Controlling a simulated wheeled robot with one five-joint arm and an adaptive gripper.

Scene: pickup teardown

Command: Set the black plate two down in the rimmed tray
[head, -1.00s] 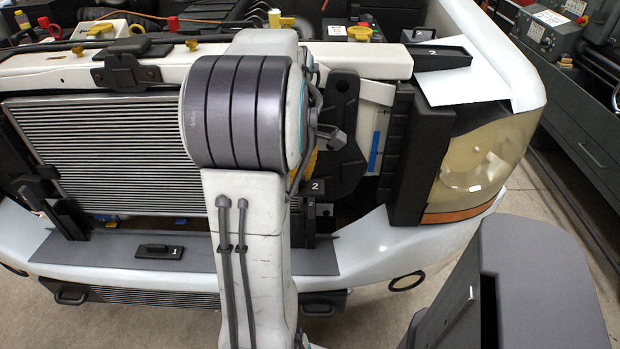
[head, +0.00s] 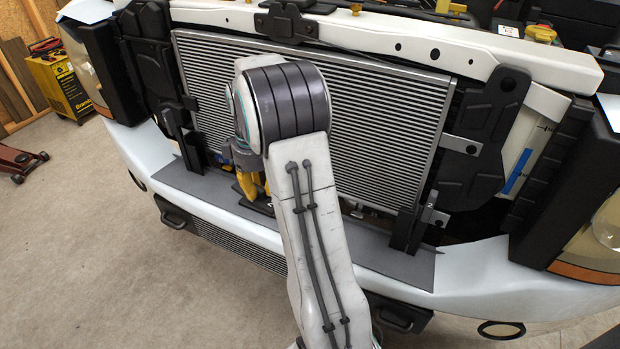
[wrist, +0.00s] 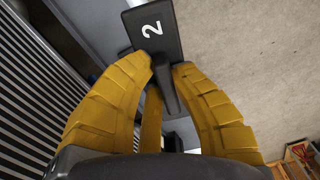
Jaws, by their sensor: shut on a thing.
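The black plate two (wrist: 165,35), with a white 2 on its face, is in my gripper (wrist: 163,75) in the wrist view. The yellow fingers are shut on the narrow stem below its face. In the head view my gripper (head: 250,186) is left of my arm, in front of the radiator's lower left and just above the grey ledge. A small dark piece (head: 263,206) shows beneath the fingers; I cannot tell which plate it is. I cannot make out the rimmed tray in either view.
The radiator (head: 375,130) stands behind my arm, with black brackets at both sides. The grey ledge (head: 375,255) and pale bumper (head: 215,208) run below it. Open concrete floor lies at the left, with a yellow machine (head: 60,85) and a red jack (head: 18,160) beyond.

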